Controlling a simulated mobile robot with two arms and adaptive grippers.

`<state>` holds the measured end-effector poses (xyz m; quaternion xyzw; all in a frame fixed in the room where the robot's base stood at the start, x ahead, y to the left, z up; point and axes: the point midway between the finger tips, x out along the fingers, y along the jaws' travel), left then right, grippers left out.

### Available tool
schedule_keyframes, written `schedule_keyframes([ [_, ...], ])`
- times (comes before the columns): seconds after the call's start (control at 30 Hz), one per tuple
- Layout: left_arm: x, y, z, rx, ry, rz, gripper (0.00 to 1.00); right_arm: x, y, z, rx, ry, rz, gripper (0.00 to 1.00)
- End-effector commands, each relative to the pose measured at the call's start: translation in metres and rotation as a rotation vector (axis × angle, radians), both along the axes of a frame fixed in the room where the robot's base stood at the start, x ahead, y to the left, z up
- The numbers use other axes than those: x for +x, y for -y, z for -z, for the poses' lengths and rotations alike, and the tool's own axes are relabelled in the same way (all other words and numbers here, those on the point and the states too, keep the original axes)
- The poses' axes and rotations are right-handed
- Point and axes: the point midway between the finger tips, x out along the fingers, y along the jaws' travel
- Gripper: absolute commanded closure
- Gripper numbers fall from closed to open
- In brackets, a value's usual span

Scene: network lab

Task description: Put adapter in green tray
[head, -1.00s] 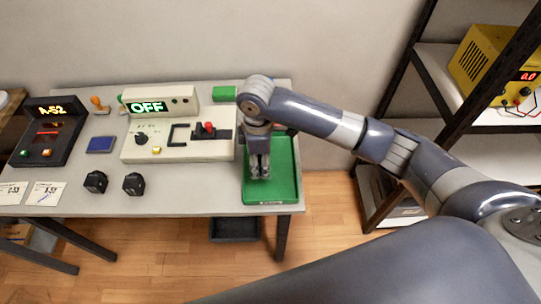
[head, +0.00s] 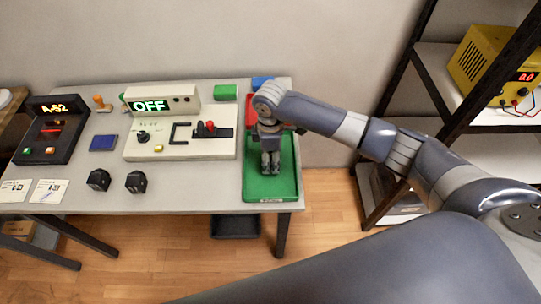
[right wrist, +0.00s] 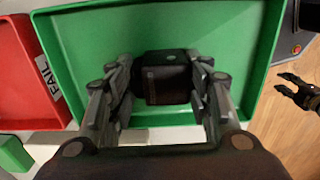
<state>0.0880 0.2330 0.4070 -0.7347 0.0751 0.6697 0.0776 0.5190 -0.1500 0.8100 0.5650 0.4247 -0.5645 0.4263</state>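The green tray (head: 286,190) lies at the right end of the table, and its floor and walls fill much of the right wrist view (right wrist: 235,45). My right gripper (head: 270,168) is over the tray, pointing down. In the right wrist view its fingers (right wrist: 162,88) stand on both sides of a black adapter (right wrist: 167,85) and appear closed on it. The adapter is within the tray's outline; I cannot tell whether it touches the floor. Two similar black adapters (head: 99,180) (head: 135,182) stand on the table. My left gripper (right wrist: 297,88) shows at the right wrist view's edge, fingers apart and empty.
A red tray (right wrist: 25,75) marked FAIL adjoins the green tray. A console reading OFF (head: 180,147) stands left of the tray. A dark device reading A-52 (head: 50,130) is at the far left. A shelf with a yellow power supply (head: 490,65) stands at right.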

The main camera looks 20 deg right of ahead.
Motion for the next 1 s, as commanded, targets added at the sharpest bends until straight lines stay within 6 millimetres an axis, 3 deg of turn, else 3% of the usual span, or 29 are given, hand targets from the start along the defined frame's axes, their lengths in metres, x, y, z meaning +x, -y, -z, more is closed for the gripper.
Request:
schedule_keyframes([
  [0.1, 0.0, -0.002, 0.0, 0.002, -0.001, 0.0, 0.6, 0.0, 0.0, 0.0, 0.0, -0.001, 0.0, 0.34],
  [0.53, -0.001, -0.003, 0.0, 0.003, 0.0, -0.002, 0.6, 0.001, -0.001, -0.008, 0.002, 0.002, -0.001, 0.34],
  [1.0, -0.001, -0.003, 0.006, 0.003, 0.0, -0.002, 0.6, 0.001, -0.001, -0.1, 0.001, 0.003, -0.001, 0.34],
])
